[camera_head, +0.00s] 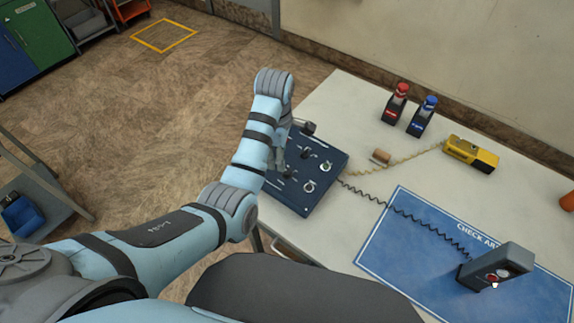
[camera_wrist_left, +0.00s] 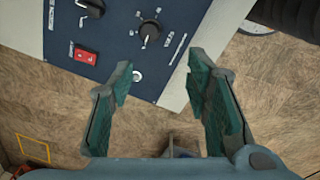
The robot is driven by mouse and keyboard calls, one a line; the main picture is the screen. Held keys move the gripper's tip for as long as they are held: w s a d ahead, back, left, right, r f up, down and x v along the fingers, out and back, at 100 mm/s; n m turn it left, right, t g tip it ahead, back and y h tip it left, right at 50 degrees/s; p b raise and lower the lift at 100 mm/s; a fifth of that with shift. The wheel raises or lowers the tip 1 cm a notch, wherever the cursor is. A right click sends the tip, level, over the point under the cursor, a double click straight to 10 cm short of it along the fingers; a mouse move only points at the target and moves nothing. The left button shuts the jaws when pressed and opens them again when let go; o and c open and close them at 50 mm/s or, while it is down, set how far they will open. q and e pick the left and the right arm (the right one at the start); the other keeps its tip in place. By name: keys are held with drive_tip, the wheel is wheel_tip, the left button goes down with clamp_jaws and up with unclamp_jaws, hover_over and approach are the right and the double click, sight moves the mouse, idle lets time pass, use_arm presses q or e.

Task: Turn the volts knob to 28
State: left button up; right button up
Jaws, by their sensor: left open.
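The dark blue trainer panel (camera_head: 312,190) lies at the table's left edge in the head view. In the left wrist view the panel (camera_wrist_left: 120,60) shows a round black knob (camera_wrist_left: 150,33) with a printed scale around it. Its label and setting are too small to read, so I cannot tell if it is the volts knob. Another black knob (camera_wrist_left: 90,8) is cut by the top edge. My left gripper (camera_wrist_left: 158,75) is open and empty, its fingers apart below the scaled knob in the picture, not around it. In the head view it (camera_head: 280,160) is partly hidden by my arm.
A red rocker switch (camera_wrist_left: 85,55) sits left of the scaled knob. On the white table (camera_head: 345,110) are red (camera_head: 395,104) and blue (camera_head: 422,117) items, a yellow device (camera_head: 470,153), a blue mat (camera_head: 410,255) and a grey handset (camera_head: 497,266). Coiled cords cross the table.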

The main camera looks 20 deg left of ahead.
sight(287, 171)
use_arm(q)
wheel_tip(287, 171, up, 4)
drive_tip(key=w+d+n, duration=0.2)
drive_tip(key=f+b, duration=0.1)
drive_tip(key=f, duration=0.3)
drive_tip(key=f+b, duration=0.1)
drive_tip(key=f, duration=0.4)
drive_tip(key=f+b, duration=0.1)
drive_tip(key=f, duration=0.4)
drive_tip(key=shift+w+a, duration=0.1)
drive_tip(key=shift+a, duration=0.15)
clamp_jaws()
